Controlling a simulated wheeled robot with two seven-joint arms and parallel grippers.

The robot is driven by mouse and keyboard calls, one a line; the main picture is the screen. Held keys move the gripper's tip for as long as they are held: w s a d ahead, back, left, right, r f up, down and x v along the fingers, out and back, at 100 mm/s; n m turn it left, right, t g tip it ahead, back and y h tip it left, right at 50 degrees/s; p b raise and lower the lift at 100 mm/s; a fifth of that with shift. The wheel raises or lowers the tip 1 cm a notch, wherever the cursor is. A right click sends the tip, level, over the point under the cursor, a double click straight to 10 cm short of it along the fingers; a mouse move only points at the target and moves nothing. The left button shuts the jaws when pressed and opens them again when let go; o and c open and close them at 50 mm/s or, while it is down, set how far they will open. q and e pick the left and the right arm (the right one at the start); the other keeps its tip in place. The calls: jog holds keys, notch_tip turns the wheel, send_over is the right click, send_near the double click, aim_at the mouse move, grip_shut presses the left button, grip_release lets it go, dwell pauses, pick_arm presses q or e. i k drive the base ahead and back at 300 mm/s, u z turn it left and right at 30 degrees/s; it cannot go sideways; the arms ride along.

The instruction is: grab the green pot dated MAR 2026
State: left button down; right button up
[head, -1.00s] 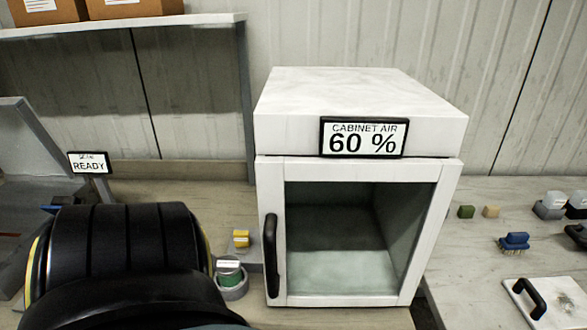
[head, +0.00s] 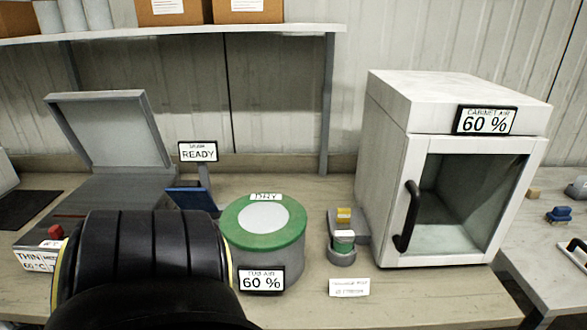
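A small pot with a green body and white top (head: 344,240) sits in a grey round holder (head: 341,258) on the bench, left of the white cabinet. Its label is too small to read, so I cannot tell a date. A yellow item (head: 343,215) is right behind it on a grey stand. Neither gripper shows. A thick black part of my own arm fills the lower left and hides some of the bench.
A tub with a green lid marked DRY (head: 264,222) stands left of the pot, reading 60 %. The closed cabinet (head: 385,150) with a glass door and black handle (head: 407,216) stands to the right. A white card (head: 349,288) lies in front. An open-lidded grey machine (head: 112,135) is at left.

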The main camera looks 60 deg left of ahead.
aim_at(344, 237)
jog(key=k, duration=0.2)
jog(key=u, duration=1.1)
